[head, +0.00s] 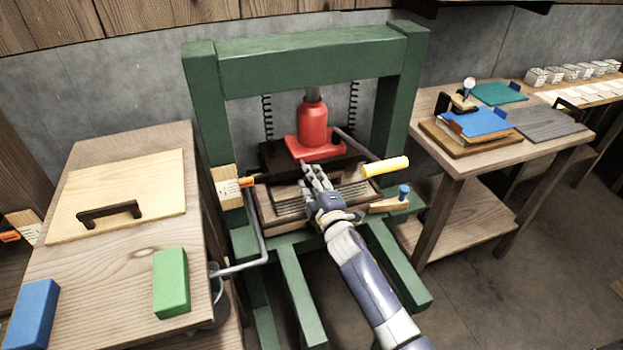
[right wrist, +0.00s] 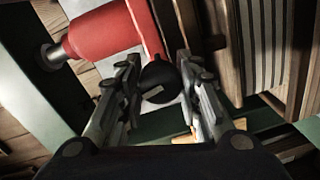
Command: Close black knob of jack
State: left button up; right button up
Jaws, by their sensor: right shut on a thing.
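The red jack (head: 312,128) stands upright on its red base inside the green press frame, under the frame's top beam. Its black knob (right wrist: 160,80) shows in the right wrist view, beside the red body of the jack. My right gripper (head: 318,175) reaches in from the lower right, in front of the jack. In the right wrist view my right gripper (right wrist: 157,72) has one finger on each side of the knob and is shut on it. I cannot make out the knob clearly in the head view. My left gripper is not in view.
The green press frame (head: 310,58) surrounds the jack. A yellow-gripped lever (head: 385,167) sticks out to the right. A wooden table (head: 120,270) with a green block (head: 171,284) stands left. Another table (head: 465,160) with boards stands right.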

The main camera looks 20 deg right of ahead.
jog(key=shift+m, duration=1.1)
jog(key=shift+f, duration=0.1)
jog(key=o, duration=1.1)
jog(key=s, duration=1.2)
jog(key=shift+d+r, duration=0.25)
jog(key=shift+r, duration=0.15)
